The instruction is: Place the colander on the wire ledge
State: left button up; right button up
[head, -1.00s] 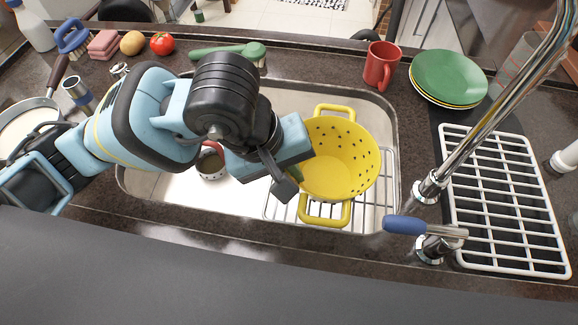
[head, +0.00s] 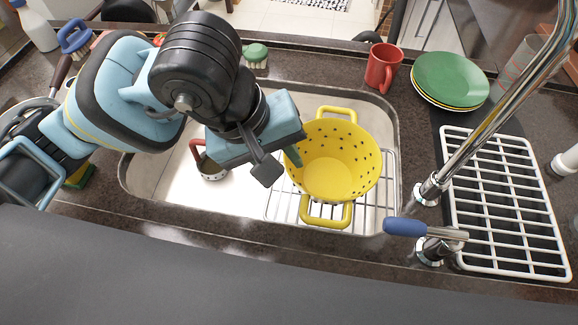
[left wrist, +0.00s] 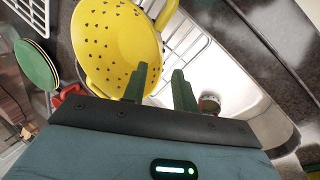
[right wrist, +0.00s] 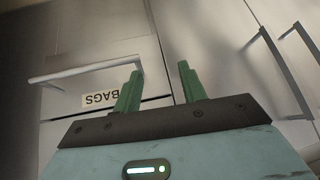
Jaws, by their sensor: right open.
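The yellow colander (head: 327,178) stands upright in the sink on a wire rack (head: 283,207), with one handle toward the back and one toward the front. A white wire rack (head: 505,205) lies on the counter to the right of the tap; I cannot tell which rack is the wire ledge. My left gripper (head: 293,156) is at the colander's left rim. In the left wrist view, the open fingers (left wrist: 158,88) show one in front of the colander (left wrist: 112,45) and one past its edge; contact cannot be told. My right gripper (right wrist: 160,88) is open and empty, facing cabinet doors.
The tap (head: 490,110) and its blue-ended lever (head: 405,225) stand between sink and right rack. A red mug (head: 381,68) and stacked plates (head: 449,77) are behind. A small red-handled pot (head: 210,168) is in the sink's left part.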

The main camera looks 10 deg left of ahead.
pick_arm(q)
jog(key=v, duration=0.7)
dwell(0.5)
